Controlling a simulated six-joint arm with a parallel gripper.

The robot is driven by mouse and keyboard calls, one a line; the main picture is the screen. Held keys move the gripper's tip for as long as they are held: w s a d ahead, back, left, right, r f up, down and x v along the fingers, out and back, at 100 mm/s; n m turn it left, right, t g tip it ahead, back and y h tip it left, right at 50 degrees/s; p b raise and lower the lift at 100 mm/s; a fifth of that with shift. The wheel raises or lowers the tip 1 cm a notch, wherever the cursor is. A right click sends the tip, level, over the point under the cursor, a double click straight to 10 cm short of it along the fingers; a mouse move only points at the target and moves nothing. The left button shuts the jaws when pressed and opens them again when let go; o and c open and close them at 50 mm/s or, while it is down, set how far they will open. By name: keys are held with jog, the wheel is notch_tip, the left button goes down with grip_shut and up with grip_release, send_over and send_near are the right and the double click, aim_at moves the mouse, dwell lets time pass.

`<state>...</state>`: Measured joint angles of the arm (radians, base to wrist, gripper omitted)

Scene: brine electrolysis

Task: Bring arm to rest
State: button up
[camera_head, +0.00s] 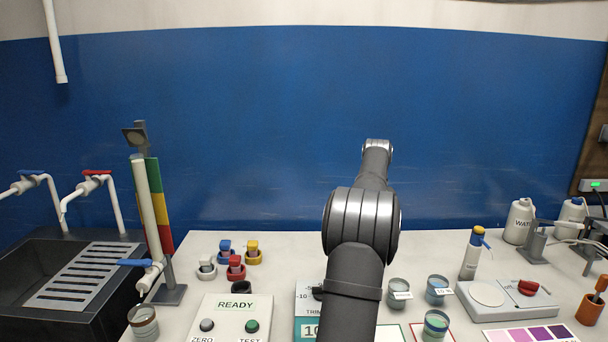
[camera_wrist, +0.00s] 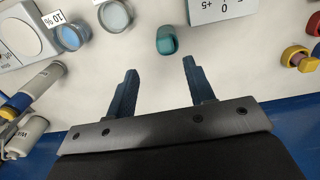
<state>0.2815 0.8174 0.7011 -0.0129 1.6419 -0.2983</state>
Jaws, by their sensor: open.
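My arm (camera_head: 362,225) reaches forward over the white bench, its far end (camera_head: 377,150) raised in front of the blue wall. The fingertips are not visible in the head view. In the wrist view my gripper (camera_wrist: 160,68) is open, its two dark fingers well apart with nothing between them. A small teal object (camera_wrist: 167,40) lies on the bench beyond the fingertips, apart from them. My arm hides part of the middle of the bench in the head view.
Beakers (camera_head: 438,290) stand right of my arm, near a yellow-capped bottle (camera_head: 471,254) and a white plate device (camera_head: 507,299). Coloured clips (camera_head: 236,267) and a READY panel (camera_head: 236,318) are on the left. A burette stand (camera_head: 169,293) is beside the dark sink (camera_head: 40,310).

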jog(key=s+d, duration=0.9)
jog(key=shift+s+f+h, duration=0.4)
jog(key=shift+f, duration=0.05)
jog(key=shift+d, duration=0.1)
jog(key=shift+y, duration=0.4)
jog(key=w+a, duration=0.9)
jog(key=w, duration=0.1)
jog(key=shift+a+r, duration=0.15)
jog(key=shift+r, duration=0.15)
jog(key=f, duration=0.5)
jog(key=shift+w+a+f, duration=0.15)
jog(key=shift+w+a, duration=0.05)
jog(key=shift+a, duration=0.1)
jog(key=shift+f, duration=0.75)
